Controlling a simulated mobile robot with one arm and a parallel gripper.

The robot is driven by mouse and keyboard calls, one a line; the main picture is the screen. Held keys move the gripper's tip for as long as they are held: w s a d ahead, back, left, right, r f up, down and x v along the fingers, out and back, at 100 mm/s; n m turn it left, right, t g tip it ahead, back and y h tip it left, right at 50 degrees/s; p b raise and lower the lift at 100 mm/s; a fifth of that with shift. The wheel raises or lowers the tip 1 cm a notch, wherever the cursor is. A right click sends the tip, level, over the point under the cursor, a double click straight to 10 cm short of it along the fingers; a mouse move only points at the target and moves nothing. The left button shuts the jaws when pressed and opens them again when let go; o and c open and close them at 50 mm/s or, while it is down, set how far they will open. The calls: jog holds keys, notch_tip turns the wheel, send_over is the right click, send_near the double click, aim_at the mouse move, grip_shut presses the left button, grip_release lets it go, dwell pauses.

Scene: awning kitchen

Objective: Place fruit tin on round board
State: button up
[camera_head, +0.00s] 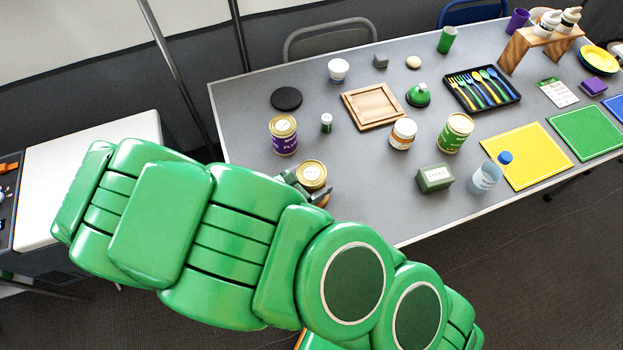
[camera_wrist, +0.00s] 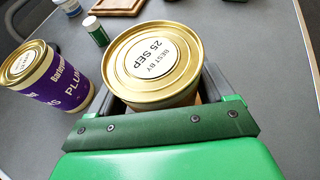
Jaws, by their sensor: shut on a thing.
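My gripper (camera_head: 306,184) is shut on a tin (camera_head: 311,172) with a gold lid. In the wrist view the held tin (camera_wrist: 157,58) has a "BEST BY 25 SEP" sticker; its side label is mostly hidden. I cannot tell whether its base touches the table. A black round board (camera_head: 286,98) lies bare on the table, farther back and a little left of my gripper. A purple tin (camera_head: 284,135) labelled PLUM stands between the held tin and the round board. This purple tin also shows left of my gripper in the wrist view (camera_wrist: 62,88).
A small green bottle (camera_head: 326,122) stands right of the purple tin, near a square wooden board (camera_head: 373,106). A white jar (camera_head: 403,133), a green tin (camera_head: 455,132) and a green box (camera_head: 434,178) stand farther right. The table's left edge is clear.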

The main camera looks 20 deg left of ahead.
jog(key=o, duration=1.3)
jog(key=shift+s+a+r, duration=0.15)
jog(key=shift+s+r, duration=0.05)
jog(key=shift+s, duration=0.05)
jog(key=shift+v, duration=3.4)
